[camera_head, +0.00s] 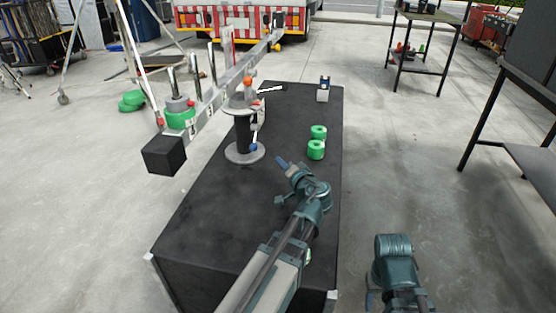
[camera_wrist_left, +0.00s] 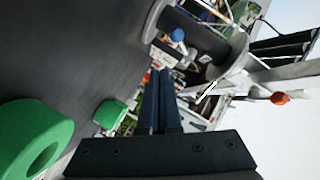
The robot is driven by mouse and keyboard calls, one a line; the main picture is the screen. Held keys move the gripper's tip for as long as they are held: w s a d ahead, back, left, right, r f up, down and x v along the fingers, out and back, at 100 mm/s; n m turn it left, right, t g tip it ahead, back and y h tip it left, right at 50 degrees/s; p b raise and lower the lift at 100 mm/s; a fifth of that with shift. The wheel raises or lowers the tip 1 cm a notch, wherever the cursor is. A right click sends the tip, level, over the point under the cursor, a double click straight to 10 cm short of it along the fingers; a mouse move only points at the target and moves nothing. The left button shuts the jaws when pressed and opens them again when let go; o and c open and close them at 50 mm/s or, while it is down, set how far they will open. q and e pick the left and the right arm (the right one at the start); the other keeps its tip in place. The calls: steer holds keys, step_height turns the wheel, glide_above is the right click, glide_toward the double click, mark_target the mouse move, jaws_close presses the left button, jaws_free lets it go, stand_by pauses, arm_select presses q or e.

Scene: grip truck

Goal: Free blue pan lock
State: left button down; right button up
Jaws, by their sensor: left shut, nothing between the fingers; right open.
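The blue pan lock (camera_head: 253,147) is a small blue knob low on the black stand (camera_head: 243,130) of a beam scale. It also shows as a blue knob in the left wrist view (camera_wrist_left: 177,35). My left gripper (camera_head: 283,163) is right of the knob and a little lower in the picture, apart from it. Its fingers also show in the left wrist view (camera_wrist_left: 160,85), close together with nothing between them. Teal parts of my right arm show at the lower right, but I cannot make out its fingers.
An orange knob (camera_head: 248,81) sits higher on the scale, by the long grey beam (camera_head: 213,95). A black block (camera_head: 164,155) is at the beam's near end. Two green weights (camera_head: 317,149) stand on the dark table (camera_head: 225,210), right of the stand.

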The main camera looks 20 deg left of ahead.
arm_select(q)
step_height(320, 180, up, 12)
steer(key=w+a+n+g+h+p, duration=0.1)
steer(key=n+g+h+p, duration=0.4)
steer(key=p, duration=1.9)
steer(key=shift+a+f+g+h, duration=0.2)
steer(key=shift+a+g+h, duration=0.1)
steer(key=shift+a, duration=0.15)
steer(key=shift+w+f, duration=0.1)
steer(key=a+r+b+x, duration=0.1)
steer(key=a+b+x, duration=0.1)
steer(key=b+x, duration=0.7)
steer(key=x, duration=0.4)
steer(key=shift+f, duration=0.1)
